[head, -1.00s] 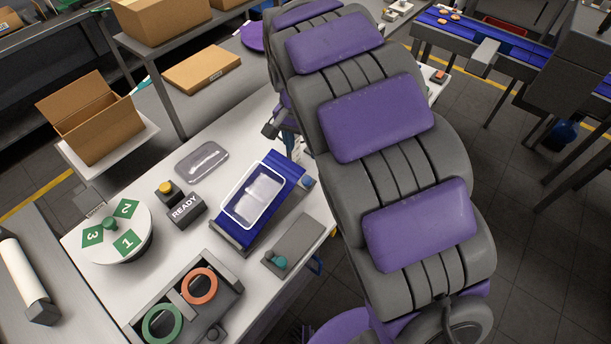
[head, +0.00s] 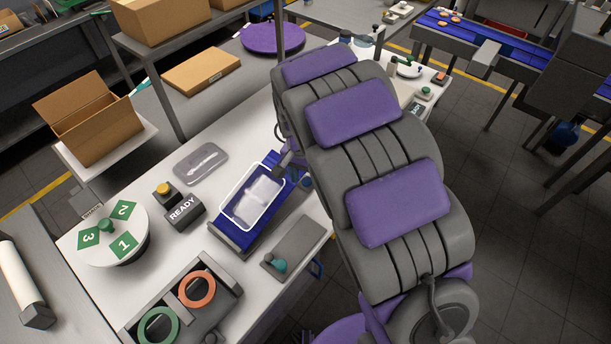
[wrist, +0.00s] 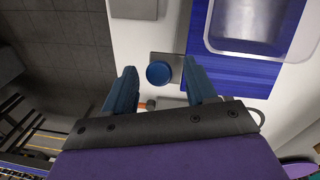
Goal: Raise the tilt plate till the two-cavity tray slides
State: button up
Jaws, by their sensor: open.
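The blue tilt plate (head: 228,237) lies on the white table in the head view; how steeply it slopes is hard to tell. The clear two-cavity tray (head: 234,214) with a white rim rests on it. The wrist view shows part of the plate (wrist: 230,76) and the tray (wrist: 212,38) at the upper right. A round blue knob (wrist: 158,73) on a small grey base sits beside the plate. My gripper (wrist: 160,82) is open, with its blue fingers on either side of the knob in that view; contact is not clear. In the head view, my arm mostly hides the gripper.
A READY box (head: 182,210) and a clear lid (head: 201,162) lie left of the plate. A numbered turntable (head: 107,257) stands further left. A grey block with a teal knob (head: 279,264) and a fixture with coloured rings (head: 197,289) are nearer.

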jog(key=shift+c, duration=0.2)
grip_shut()
jog(key=shift+r, duration=0.1)
